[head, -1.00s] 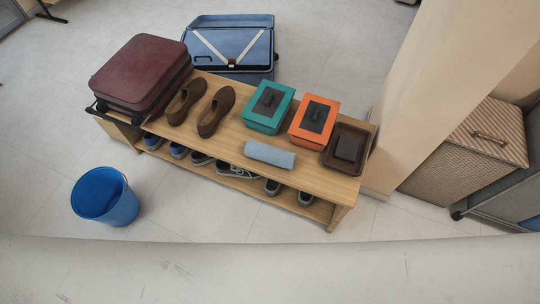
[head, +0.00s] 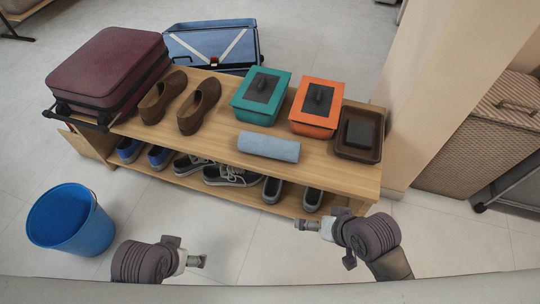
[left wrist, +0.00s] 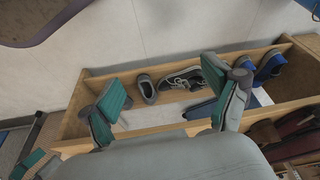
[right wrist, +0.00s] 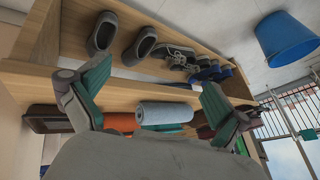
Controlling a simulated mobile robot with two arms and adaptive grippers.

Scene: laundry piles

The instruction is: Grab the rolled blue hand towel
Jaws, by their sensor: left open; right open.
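The rolled blue hand towel (head: 268,146) is pale blue and lies on the wooden bench top near its front edge, in front of the teal and orange boxes. It also shows in the right wrist view (right wrist: 165,113), between the fingers in the picture but beyond them. My right gripper (head: 302,225) is open and empty, in front of the bench and below and right of the towel in the head view. My left gripper (head: 198,261) is open and empty, out in front of the bench at lower left. The left wrist view shows its spread fingers (left wrist: 170,105) facing the shoe shelf.
On the bench (head: 222,147) stand a maroon suitcase (head: 108,68), brown shoes (head: 200,105), a teal box (head: 261,97), an orange box (head: 316,108) and a brown tray (head: 342,148). Several shoes fill the lower shelf. A blue bucket (head: 70,220) stands at left; a pillar rises at right.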

